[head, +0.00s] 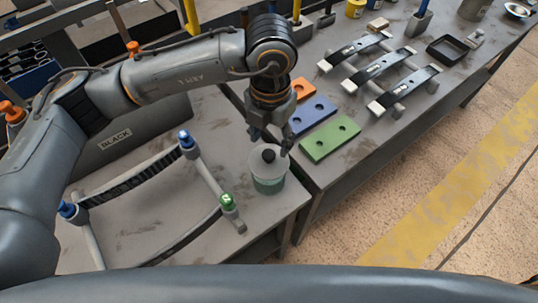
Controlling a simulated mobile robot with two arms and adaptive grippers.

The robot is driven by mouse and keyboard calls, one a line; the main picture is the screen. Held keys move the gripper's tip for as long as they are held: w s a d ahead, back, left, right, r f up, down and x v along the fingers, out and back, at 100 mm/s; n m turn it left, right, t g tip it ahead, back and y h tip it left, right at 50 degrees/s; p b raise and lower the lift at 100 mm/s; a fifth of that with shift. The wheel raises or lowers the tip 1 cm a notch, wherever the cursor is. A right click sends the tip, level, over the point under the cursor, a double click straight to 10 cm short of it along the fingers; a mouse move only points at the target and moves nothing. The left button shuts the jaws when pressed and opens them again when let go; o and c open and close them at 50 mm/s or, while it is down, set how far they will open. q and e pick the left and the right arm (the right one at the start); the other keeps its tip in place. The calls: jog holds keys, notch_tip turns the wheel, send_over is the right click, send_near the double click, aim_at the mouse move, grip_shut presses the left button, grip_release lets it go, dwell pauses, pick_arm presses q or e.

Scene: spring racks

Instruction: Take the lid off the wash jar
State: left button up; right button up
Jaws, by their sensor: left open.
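The wash jar (269,184) stands upright near the right edge of the grey table. It is translucent with green liquid in its lower part. Its pale lid (258,166) is on top and carries a dark round knob (268,155). My left gripper (273,148) comes down from above and is open. Its fingers are close to the knob, one on each side as seen here. I cannot tell whether they touch it. My right gripper is not in view.
A rack frame with blue (186,140) and green (228,201) caps stands left of the jar. Orange, blue and green plates (330,138) lie on the bench to the right. Leaf springs on stands (380,68) and a black tray (447,50) are farther back.

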aim_at(268, 154)
pick_arm(q)
notch_tip(268, 154, down, 3)
jog(key=shift+w+a+p, duration=0.1)
jog(key=shift+p, duration=0.85)
notch_tip(268, 154, down, 4)
jog(key=shift+r+p, duration=0.25)
jog(key=shift+p, duration=0.2)
jog(key=c, duration=1.1)
grip_shut()
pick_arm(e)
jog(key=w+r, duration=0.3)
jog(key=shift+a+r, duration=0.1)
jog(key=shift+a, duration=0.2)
